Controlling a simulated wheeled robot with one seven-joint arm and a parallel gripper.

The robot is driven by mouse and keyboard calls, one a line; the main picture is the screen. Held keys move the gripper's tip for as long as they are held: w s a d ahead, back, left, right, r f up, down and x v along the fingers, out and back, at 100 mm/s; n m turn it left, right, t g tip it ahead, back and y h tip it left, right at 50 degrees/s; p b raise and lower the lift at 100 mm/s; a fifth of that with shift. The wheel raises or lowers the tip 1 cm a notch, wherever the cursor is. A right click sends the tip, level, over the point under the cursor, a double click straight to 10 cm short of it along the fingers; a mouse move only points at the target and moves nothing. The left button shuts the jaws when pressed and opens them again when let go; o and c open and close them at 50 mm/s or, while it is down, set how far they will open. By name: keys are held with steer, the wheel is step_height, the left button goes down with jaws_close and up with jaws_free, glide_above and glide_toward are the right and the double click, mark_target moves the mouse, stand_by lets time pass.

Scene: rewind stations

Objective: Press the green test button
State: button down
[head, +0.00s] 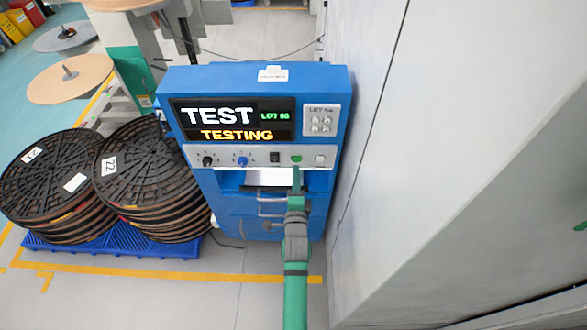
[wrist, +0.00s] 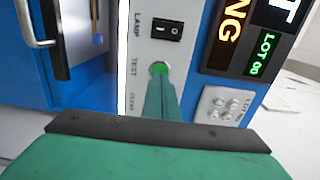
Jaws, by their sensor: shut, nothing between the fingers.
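The green test button (head: 296,158) sits on the white control strip of a blue machine (head: 185,85). In the wrist view the button (wrist: 159,68) shows just beyond my fingertips, which cover its near edge, beside the label TEST. My gripper (head: 296,170) is shut and empty, its tips at the button in the wrist view (wrist: 158,82). I cannot tell whether the tips touch it. The machine's display (head: 231,119) reads TEST, with TESTING in orange below and a green LOT number at the right.
The strip also holds a black rocker switch (head: 275,157), a blue knob (head: 242,160), a black knob (head: 208,161) and a pale button (head: 320,158). A handle (wrist: 32,25) stands out at left in the wrist view. Black reels (head: 150,165) stand left; a grey wall (head: 420,150) is close right.

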steer(key=s, duration=0.9)
steer(key=shift+s, duration=0.4)
steer(key=s+r+n+g, duration=0.2)
steer(key=s+n, duration=1.6)
steer(key=s, duration=1.8)
steer(key=shift+s+a+r+g, duration=0.2)
steer(key=shift+a+r+g, duration=0.1)
steer(key=shift+a+r, duration=0.25)
steer(key=c, duration=2.5)
jaws_free()
steer(key=shift+d+r, duration=0.1)
